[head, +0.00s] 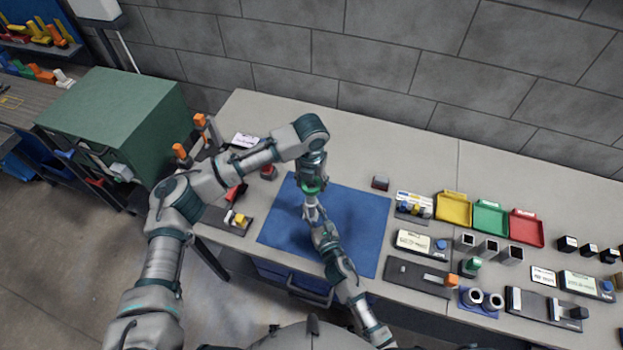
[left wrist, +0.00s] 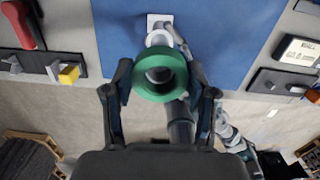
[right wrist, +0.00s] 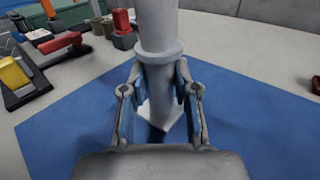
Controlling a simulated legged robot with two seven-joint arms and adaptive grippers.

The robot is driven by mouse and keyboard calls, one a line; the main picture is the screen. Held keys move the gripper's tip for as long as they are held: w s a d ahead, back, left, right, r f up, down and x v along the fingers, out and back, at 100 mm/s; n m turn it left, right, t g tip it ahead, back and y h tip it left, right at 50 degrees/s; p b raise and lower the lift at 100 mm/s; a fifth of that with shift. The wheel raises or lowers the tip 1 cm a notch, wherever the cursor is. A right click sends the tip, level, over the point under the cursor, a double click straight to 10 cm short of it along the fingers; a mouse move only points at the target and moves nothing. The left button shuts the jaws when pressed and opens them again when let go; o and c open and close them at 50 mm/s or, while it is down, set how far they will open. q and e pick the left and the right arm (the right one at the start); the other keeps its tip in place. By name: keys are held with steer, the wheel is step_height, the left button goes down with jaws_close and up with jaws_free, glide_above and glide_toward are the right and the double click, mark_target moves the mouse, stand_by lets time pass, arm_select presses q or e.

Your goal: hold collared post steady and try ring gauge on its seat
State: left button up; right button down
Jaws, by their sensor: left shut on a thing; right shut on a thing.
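The grey collared post (right wrist: 157,25) stands upright on a pale square base on the blue mat (head: 352,225). My right gripper (right wrist: 159,85) is shut on the post just below its collar (right wrist: 158,53); in the head view this gripper (head: 311,203) comes from below. The green ring gauge (left wrist: 160,92) is held in my left gripper (left wrist: 159,84), shut on its rim from both sides. The ring shows in the head view (head: 311,189), above the right gripper. The post's top is hidden by the ring and left arm, so I cannot tell whether the ring is around it.
Yellow, green and red trays (head: 512,229) stand at the right, with gauges, blocks and a dark fixture (head: 418,277) in front of them. A red-handled tool (right wrist: 62,42) and a dark plate with a yellow block (head: 237,220) lie left of the mat. The mat's right side is clear.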

mark_target(311, 186)
arm_select(q)
steer(key=shift+f, duration=1.8)
steer(key=shift+r, duration=0.2)
steer(key=shift+r, duration=2.2)
steer(key=shift+f, duration=2.35)
steer(key=o, duration=1.4)
step_height(311, 186, up, 12)
steer(key=shift+s+f, duration=0.1)
